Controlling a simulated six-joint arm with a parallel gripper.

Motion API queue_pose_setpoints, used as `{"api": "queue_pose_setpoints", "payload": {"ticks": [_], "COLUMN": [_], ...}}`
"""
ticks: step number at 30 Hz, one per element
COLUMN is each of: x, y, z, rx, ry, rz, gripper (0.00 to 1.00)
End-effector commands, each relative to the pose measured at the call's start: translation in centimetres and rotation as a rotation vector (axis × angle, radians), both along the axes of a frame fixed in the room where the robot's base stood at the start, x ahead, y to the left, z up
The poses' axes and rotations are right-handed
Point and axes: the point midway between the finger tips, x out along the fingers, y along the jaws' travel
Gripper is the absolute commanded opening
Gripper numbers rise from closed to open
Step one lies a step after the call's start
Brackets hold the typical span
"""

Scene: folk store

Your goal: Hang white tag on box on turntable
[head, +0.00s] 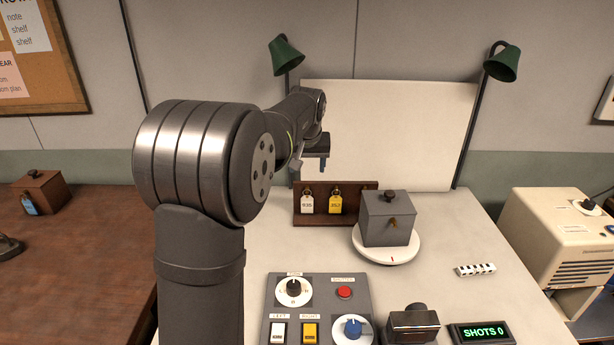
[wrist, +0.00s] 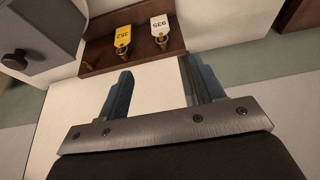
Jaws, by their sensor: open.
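The white tag (head: 307,204) hangs on the left peg of a dark wooden rack (head: 358,210); it also shows in the wrist view (wrist: 160,26). A yellow tag (head: 335,204) hangs beside it and shows in the wrist view (wrist: 123,36). The grey box (head: 388,220) has a knob on its lid and a small brass hook (head: 393,223) on its front. It sits on the round white turntable (head: 372,254). My gripper (wrist: 152,88) is open and empty, apart from the tags, with both fingers pointing toward the rack. In the head view my gripper is small and partly hidden by my arm.
A control panel (head: 318,312) with knobs and buttons stands at the front. A camera (head: 413,323), a counter display (head: 482,333) and a striped scale block (head: 475,269) lie to its right. Green lamps (head: 287,54) flank the white backdrop (head: 390,130). The table right of the turntable is mostly clear.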

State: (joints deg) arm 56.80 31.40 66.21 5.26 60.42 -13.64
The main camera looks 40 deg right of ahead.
Motion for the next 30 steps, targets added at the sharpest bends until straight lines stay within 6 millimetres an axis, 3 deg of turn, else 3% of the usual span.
{"api": "queue_pose_setpoints", "payload": {"ticks": [1, 8, 30], "x": [0.4, 1.2, 4.9], "y": [-0.3, -1.1, -4.8], "z": [-1.2, -3.8, -16.5], "rx": [0.003, 0.001, 0.000], "ry": [0.002, 0.002, 0.001], "rz": [0.001, 0.001, 0.001], "gripper": [0.62, 0.62, 0.62]}}
